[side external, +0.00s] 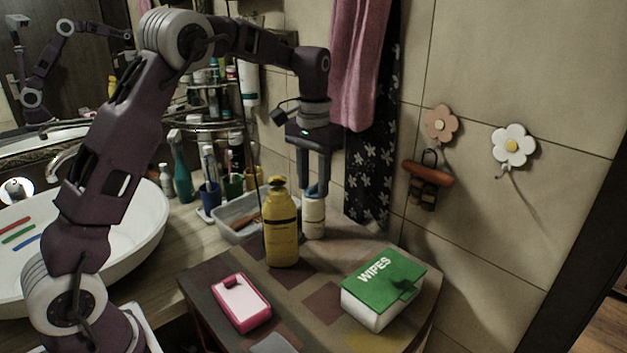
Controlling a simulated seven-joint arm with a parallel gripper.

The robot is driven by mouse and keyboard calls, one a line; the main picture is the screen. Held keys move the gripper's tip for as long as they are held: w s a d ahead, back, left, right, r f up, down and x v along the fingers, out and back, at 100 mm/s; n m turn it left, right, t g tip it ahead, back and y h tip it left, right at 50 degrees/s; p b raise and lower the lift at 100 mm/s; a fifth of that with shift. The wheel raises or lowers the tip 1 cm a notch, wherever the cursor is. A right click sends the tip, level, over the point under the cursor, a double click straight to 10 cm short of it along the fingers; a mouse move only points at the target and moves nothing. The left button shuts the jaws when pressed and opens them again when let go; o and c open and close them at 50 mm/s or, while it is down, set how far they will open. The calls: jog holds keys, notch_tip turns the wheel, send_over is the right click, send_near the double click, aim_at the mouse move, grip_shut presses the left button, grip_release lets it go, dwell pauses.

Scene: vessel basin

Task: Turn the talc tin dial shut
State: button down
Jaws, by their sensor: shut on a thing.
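The talc tin (314,220) is a small cream cylinder standing upright on the patchwork-topped cabinet, just right of and behind a yellow bottle. My gripper (314,190) points straight down over it, with its two blue-grey fingers around the tin's top. The fingers are shut on the dial at the top of the tin. The dial itself is mostly hidden by the fingers, so its turn position cannot be seen. The tin's left edge is partly behind the yellow bottle.
The yellow bottle (281,230) stands close to the tin's left. A green-lidded wipes box (383,285) and a pink-framed case (241,302) lie in front on the cabinet. A grey bin (236,228) is behind left. The tiled wall and towels are close behind.

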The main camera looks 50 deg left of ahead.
jog(key=c, duration=0.9)
grip_release()
